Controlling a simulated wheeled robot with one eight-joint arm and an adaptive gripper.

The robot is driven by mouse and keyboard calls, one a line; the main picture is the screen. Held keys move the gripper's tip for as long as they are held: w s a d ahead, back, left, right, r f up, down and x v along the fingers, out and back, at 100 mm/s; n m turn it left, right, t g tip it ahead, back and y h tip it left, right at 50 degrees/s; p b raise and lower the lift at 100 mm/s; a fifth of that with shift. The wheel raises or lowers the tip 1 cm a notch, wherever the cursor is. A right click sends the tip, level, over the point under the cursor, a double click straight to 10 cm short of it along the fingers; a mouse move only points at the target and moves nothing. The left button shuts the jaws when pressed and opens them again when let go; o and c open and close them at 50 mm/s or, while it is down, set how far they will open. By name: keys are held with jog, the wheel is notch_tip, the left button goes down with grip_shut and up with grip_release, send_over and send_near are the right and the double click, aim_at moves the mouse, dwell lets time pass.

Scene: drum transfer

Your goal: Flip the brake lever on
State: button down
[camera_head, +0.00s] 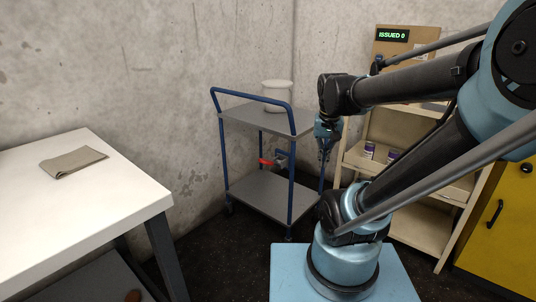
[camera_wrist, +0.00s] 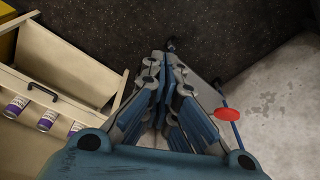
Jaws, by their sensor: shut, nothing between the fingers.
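The trolley (camera_head: 262,185) has a red lever end (camera_head: 265,162) on its side, between the upper and lower shelves. I take this as the brake lever; whether it is on or off I cannot tell. A red piece (camera_wrist: 228,115) also shows in the wrist view, right of my fingers and close to a blue bar. My gripper (camera_head: 325,157) points down at the trolley's right side, apart from the red lever end in the head view. In the wrist view my gripper (camera_wrist: 171,48) has its fingers together, with nothing seen between them.
A white drum (camera_head: 277,96) stands on the trolley's top shelf. A beige rack (camera_head: 421,226) with labelled cans (camera_head: 369,150) stands to the right, beside a yellow cabinet (camera_head: 502,226). A white table (camera_head: 85,205) with a folded cloth (camera_head: 74,161) is at left.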

jog(key=w+a+r+m, duration=0.35)
jog(key=w+a, duration=0.45)
jog(key=w, duration=0.5)
jog(key=m, duration=0.2)
send_over(271, 162)
jog(key=w+a, duration=0.1)
jog(key=w, duration=0.3)
jog(key=shift+s+f+g+h, duration=0.25)
jog(key=shift+f+g+h, duration=0.15)
jog(key=f, duration=1)
jog(key=shift+w+d+f, duration=0.2)
jog(key=shift+w, duration=0.2)
jog(key=shift+s+a+f, duration=0.15)
jog(key=shift+s+f, duration=0.1)
jog(key=shift+f, duration=0.25)
jog(key=shift+s+a+f, duration=0.15)
jog(key=shift+s+f, duration=0.05)
jog(key=shift+f, duration=0.25)
jog(key=shift+s+a+f, duration=0.2)
jog(key=shift+s+f, duration=0.05)
jog(key=shift+f, duration=0.4)
